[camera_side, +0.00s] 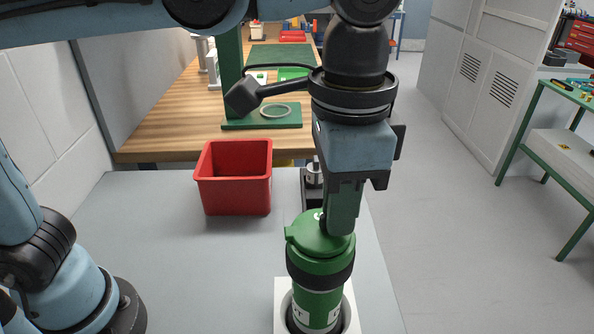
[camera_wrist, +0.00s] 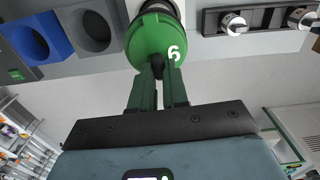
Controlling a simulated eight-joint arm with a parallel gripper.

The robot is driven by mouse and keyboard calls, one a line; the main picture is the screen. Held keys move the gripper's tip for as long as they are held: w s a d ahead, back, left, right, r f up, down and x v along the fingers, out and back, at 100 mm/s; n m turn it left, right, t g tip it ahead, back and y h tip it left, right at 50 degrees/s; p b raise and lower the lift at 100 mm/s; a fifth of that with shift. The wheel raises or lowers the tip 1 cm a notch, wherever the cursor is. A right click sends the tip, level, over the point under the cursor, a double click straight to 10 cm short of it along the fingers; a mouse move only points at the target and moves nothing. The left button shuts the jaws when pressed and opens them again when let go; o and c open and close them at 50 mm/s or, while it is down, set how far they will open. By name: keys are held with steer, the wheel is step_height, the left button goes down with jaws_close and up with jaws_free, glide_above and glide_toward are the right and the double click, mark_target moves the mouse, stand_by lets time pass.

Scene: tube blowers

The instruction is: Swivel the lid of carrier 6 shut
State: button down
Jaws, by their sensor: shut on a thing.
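Carrier 6 (camera_side: 316,284) is a green cylinder with a black band, standing upright in a round opening of a white holder (camera_side: 282,292). Its green lid (camera_side: 310,236) lies over the top and sticks out a little at the left edge. In the wrist view the lid (camera_wrist: 150,38) carries a white 6. My gripper (camera_side: 335,225) comes down from above at the lid's right side. In the wrist view my gripper (camera_wrist: 158,76) is shut on a small dark knob (camera_wrist: 157,62) at the lid's edge. The fingers hide part of the knob.
A red bin (camera_side: 234,178) stands behind and left of the carrier. A dark rack with metal-capped pieces (camera_side: 312,180) is behind it, also in the wrist view (camera_wrist: 262,18). A blue ring opening (camera_wrist: 50,36) and an empty round opening (camera_wrist: 90,30) are beside the carrier.

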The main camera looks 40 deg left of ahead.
steer(key=shift+s+d+m, duration=0.15)
steer(key=shift+m, duration=0.25)
steer(key=c, duration=1.1)
jaws_free()
steer(key=shift+r, duration=6.05)
